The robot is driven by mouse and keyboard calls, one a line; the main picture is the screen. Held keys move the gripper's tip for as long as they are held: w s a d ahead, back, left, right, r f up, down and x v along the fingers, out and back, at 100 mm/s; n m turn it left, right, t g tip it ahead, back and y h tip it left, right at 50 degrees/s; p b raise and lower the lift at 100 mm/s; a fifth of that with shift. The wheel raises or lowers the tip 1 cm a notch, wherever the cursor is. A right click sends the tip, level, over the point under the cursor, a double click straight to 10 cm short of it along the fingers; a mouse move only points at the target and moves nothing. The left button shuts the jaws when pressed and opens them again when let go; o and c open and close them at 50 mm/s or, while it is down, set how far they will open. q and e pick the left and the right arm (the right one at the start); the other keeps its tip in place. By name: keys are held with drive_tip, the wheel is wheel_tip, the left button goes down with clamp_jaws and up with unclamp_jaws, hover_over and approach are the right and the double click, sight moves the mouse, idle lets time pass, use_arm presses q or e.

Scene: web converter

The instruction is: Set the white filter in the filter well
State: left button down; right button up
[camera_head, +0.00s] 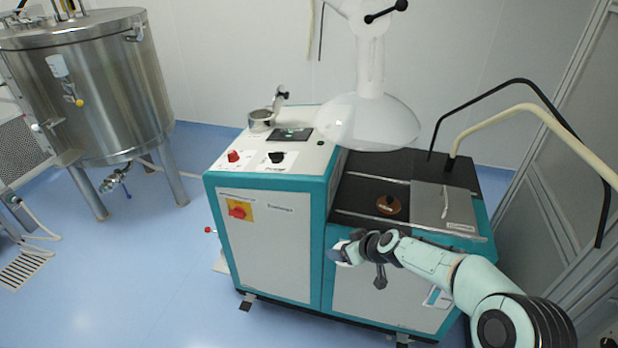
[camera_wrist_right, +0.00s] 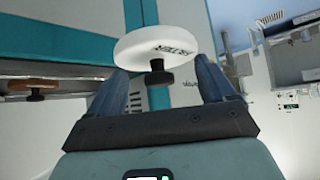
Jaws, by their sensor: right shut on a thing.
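The white filter (camera_wrist_right: 165,45) is a round disc with dark lettering and a black knob. In the right wrist view it sits between the fingers of my right gripper (camera_wrist_right: 165,80), which is shut on it. In the head view my right gripper (camera_head: 358,246) holds the white filter (camera_head: 343,254) in front of the machine's front edge, below its top. A brown disc with a black knob (camera_head: 388,205) lies on the machine's dark top, beyond the gripper. A round metal cup (camera_head: 262,121) stands on the left part of the machine. I cannot tell which place is the filter well. My left gripper is out of view.
The teal and white machine (camera_head: 268,245) has knobs and a small screen on top. A clear dome (camera_head: 368,122) hangs above its middle. Bent black and cream tubes (camera_head: 515,108) rise at its right. A steel tank (camera_head: 90,95) stands far left.

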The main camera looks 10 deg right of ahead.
drive_tip(key=shift+s+a+p, duration=0.2)
drive_tip(key=shift+a+p, duration=0.15)
drive_tip(key=shift+p, duration=0.1)
drive_tip(key=s+a+r+m+h+p, duration=0.1)
drive_tip(key=s+a+m+h+p, duration=0.2)
drive_tip(key=s+a+p, duration=0.3)
drive_tip(key=s+m+p, duration=0.1)
drive_tip(key=s+p, duration=0.3)
drive_tip(key=shift+s+a+r+t, duration=0.3)
drive_tip(key=shift+r, duration=0.1)
